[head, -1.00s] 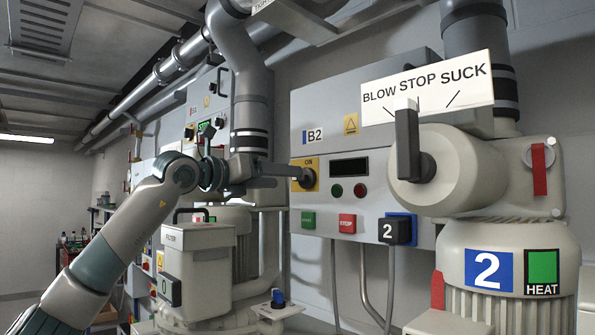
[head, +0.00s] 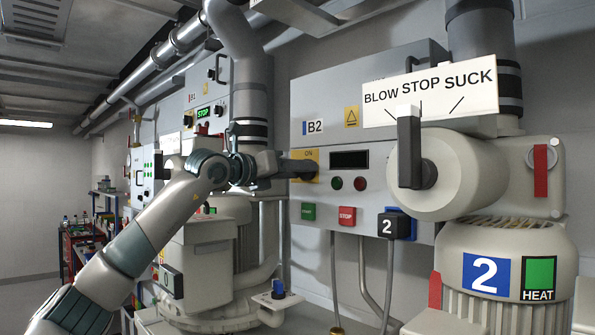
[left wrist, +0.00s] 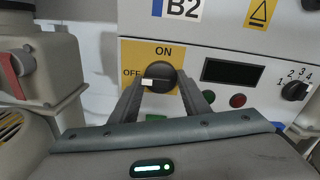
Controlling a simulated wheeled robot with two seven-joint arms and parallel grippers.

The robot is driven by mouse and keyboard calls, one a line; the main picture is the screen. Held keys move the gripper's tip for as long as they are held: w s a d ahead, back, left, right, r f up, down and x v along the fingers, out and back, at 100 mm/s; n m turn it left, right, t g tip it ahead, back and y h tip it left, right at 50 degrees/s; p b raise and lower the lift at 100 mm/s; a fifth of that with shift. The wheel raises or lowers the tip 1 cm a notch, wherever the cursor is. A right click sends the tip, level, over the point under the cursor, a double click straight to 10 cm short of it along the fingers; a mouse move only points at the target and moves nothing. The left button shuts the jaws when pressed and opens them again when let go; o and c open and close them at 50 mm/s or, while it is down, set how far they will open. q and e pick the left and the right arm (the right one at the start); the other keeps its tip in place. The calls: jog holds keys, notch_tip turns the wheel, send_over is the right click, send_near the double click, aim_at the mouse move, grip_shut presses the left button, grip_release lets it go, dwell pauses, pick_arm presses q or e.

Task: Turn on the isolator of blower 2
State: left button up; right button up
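The isolator of blower 2 is a black round knob (left wrist: 160,75) on a yellow plate marked ON and OFF, on the panel labelled B2. Its white mark faces left, towards OFF. The yellow plate (head: 312,157) also shows in the head view, where my fingers cover most of the knob. My left gripper (head: 309,169) reaches the plate from the left. In the left wrist view its two fingers (left wrist: 160,92) stand apart, one on each side of the knob's lower part. I cannot tell whether they touch it. My right gripper is in neither view.
The big blow/stop/suck lever (head: 409,150) juts out further right. A grey vertical pipe (head: 250,100) stands close to my left wrist.

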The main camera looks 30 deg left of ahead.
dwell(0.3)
pick_arm(q)
jog(key=shift+m, duration=9)
jog(key=o, duration=1)
jog(key=shift+o, duration=0.2)
jog(key=shift+r, duration=0.1)
